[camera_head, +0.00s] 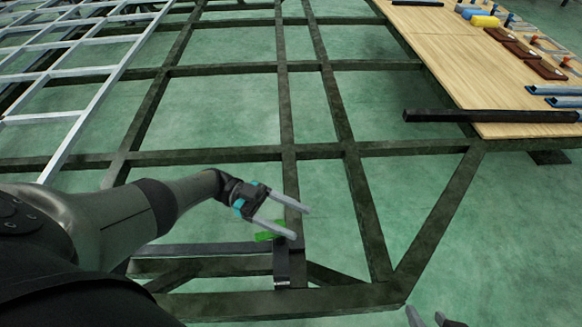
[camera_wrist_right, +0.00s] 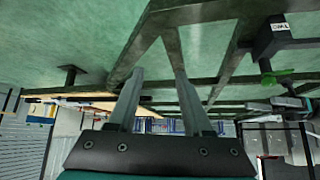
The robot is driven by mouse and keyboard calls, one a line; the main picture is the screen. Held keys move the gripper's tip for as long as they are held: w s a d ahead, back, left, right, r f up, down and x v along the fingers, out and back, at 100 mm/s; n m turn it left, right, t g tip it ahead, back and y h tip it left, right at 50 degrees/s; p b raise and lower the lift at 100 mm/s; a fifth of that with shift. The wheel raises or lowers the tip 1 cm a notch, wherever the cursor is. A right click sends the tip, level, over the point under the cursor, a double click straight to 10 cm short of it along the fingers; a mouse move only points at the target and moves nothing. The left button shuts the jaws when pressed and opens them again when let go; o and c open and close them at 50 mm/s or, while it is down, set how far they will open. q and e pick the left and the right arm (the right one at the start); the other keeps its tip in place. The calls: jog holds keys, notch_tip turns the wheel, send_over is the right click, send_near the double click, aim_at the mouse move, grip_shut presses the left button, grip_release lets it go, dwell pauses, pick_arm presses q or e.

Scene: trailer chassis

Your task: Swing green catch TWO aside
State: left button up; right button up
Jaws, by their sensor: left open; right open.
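The green catch (camera_head: 268,236) sits on the dark chassis beam, below and partly behind the fingers of my left gripper (camera_head: 302,224). That gripper is open, with its fingers reaching right above the catch; whether they touch it I cannot tell. In the right wrist view the green catch (camera_wrist_right: 267,78) is at the right, beside a dark block (camera_wrist_right: 268,42) with a white label (camera_wrist_right: 281,27) that seems to read TWO upside down. My right gripper (camera_head: 426,315) shows only its fingertips at the bottom edge; it is open and empty, also in the right wrist view (camera_wrist_right: 159,75).
Dark chassis beams (camera_head: 350,190) form a grid over the green floor (camera_head: 450,270). A pale ladder-like frame (camera_head: 75,125) lies at the left. A wooden board (camera_head: 460,60) at the upper right holds several parts, with a black bar (camera_head: 480,116) along its near edge.

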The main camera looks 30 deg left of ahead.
pick_arm(q)
notch_tip(320, 180, up, 15)
jog(key=p, duration=1.1)
jog(key=shift+f, duration=0.2)
pick_arm(e)
jog(key=s+d+f+g+h, duration=0.1)
jog(key=s+d+f+g, duration=0.1)
jog(key=s+f, duration=0.3)
jog(key=s+d+f+g+h, duration=0.1)
jog(key=s+d+f+g, duration=0.2)
jog(key=f, duration=1)
jog(key=shift+s+d+f, duration=0.25)
jog(key=shift+s+d, duration=0.65)
jog(key=shift+s, duration=0.15)
